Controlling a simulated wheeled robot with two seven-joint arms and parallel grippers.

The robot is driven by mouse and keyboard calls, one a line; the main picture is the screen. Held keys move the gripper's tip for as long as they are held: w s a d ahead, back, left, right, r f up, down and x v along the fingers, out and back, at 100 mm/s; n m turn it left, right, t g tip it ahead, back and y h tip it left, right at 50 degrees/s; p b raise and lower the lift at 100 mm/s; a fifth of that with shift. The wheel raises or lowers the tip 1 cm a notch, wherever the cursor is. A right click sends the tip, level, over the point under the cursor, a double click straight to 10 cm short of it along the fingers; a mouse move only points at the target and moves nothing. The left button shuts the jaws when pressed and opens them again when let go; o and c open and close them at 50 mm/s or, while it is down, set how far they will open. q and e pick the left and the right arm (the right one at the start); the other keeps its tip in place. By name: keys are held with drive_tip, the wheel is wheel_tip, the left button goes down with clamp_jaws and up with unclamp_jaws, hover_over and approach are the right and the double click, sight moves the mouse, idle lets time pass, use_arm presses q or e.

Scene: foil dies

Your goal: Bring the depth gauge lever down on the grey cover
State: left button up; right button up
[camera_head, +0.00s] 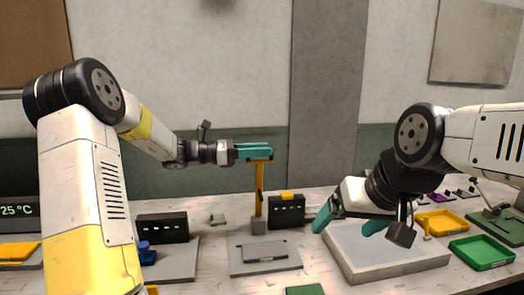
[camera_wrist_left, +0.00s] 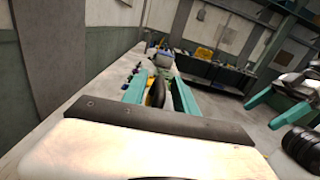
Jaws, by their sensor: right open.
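The depth gauge lever (camera_head: 259,190) is a yellow upright bar on a small grey block. The grey cover (camera_head: 265,251) lies flat on a pale plate in front of its foot. My left gripper (camera_head: 256,151) is level at the top of the lever. In the left wrist view its teal fingers (camera_wrist_left: 158,92) stand apart, with a dark and yellow piece, apparently the lever top, between them; contact is unclear. My right gripper (camera_head: 347,226) is open and empty, pointing down above a pale grey slab (camera_head: 390,268).
A dark box with a yellow top (camera_head: 287,211) stands just right of the lever; another dark box (camera_head: 163,227) stands to the left. Yellow (camera_head: 440,222) and green (camera_head: 480,251) trays lie at the right. A green piece (camera_head: 305,290) lies at the front edge.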

use_arm(q)
clamp_jaws()
idle(1.4)
